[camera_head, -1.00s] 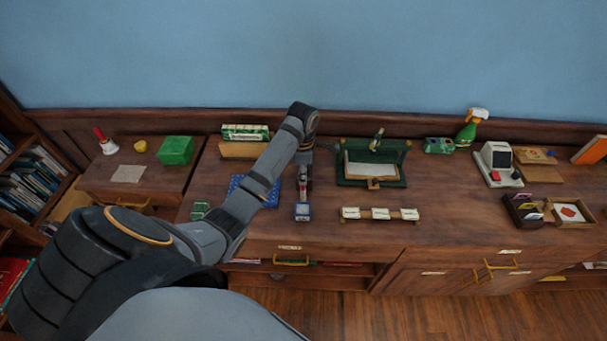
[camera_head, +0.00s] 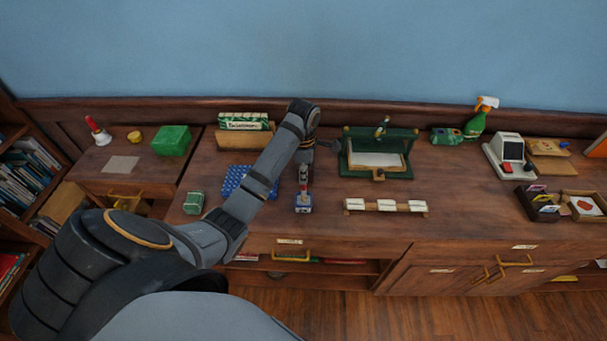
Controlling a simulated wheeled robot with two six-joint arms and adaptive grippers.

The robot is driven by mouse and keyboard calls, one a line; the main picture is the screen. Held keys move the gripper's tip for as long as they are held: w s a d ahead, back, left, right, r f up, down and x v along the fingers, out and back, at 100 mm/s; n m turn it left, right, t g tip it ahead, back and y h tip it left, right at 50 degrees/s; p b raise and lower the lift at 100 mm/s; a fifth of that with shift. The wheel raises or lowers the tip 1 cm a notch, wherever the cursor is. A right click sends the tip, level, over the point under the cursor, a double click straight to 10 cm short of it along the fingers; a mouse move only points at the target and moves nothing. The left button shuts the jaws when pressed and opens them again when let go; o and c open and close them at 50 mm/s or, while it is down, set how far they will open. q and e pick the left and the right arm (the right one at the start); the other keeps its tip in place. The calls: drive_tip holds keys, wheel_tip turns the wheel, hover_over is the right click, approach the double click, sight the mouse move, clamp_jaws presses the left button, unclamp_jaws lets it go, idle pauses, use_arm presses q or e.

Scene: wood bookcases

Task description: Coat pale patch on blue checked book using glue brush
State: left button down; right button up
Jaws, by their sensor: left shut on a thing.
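The blue checked book (camera_head: 236,180) lies flat on the wooden counter, left of centre. My left forearm covers its right part, and I cannot make out a pale patch on it. My left gripper (camera_head: 304,166) points down to the right of the book. It is shut on a thin upright thing with a red part, which looks like the glue brush (camera_head: 303,184). The brush's lower end is at a small blue and white pot (camera_head: 303,205); I cannot tell whether it is inside or just above. My right gripper is not in view.
A green press (camera_head: 410,162) stands right of the gripper, with a rack of white blocks (camera_head: 386,206) in front. A small green box (camera_head: 194,202) stands left of the book, and a card holder (camera_head: 245,141) behind it. Counter between rack and card tray (camera_head: 536,206) is clear.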

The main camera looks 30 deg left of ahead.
use_arm(q)
drive_tip(key=shift+f, duration=0.1)
idle(0.6)
drive_tip(key=shift+f, duration=0.4)
idle(0.9)
drive_tip(key=shift+s+f+p, duration=0.1)
drive_tip(key=shift+p, duration=0.7)
idle(1.6)
wheel_tip(320, 180, up, 7)
drive_tip(key=p, duration=1)
drive_tip(key=shift+r, duration=0.2)
drive_tip(key=shift+f, duration=0.1)
